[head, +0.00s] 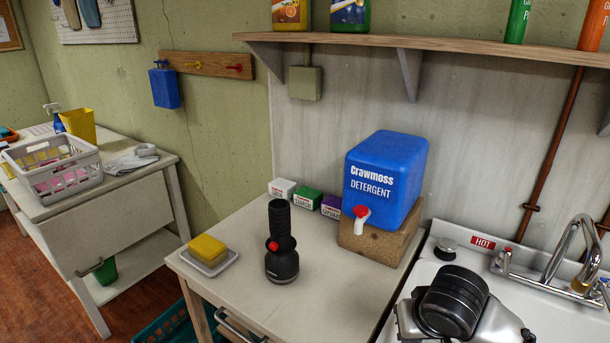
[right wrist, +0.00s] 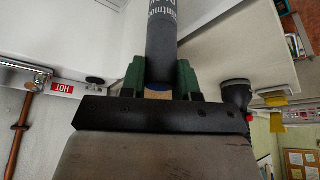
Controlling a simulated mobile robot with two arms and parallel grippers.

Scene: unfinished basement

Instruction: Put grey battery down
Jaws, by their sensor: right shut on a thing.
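A grey battery (right wrist: 161,40), a cylinder with pale lettering, is in the right wrist view. My right gripper (right wrist: 160,76) is shut on it, with a green finger on each side. The battery's far end is cut off by the top edge. In the head view my right arm is over the sink at the lower right, and its gripper and the battery are hidden. A black flashlight (head: 282,245) stands upright on the white table (head: 335,295); it also shows right of my gripper in the right wrist view (right wrist: 237,96). My left gripper is not in view.
A blue detergent jug (head: 385,178) sits on a brown block (head: 375,240) at the table's back right. Small boxes (head: 307,198) stand along the back. A yellow sponge (head: 206,247) lies on a dish at left. The table's front middle is clear. A faucet (head: 570,260) rises right.

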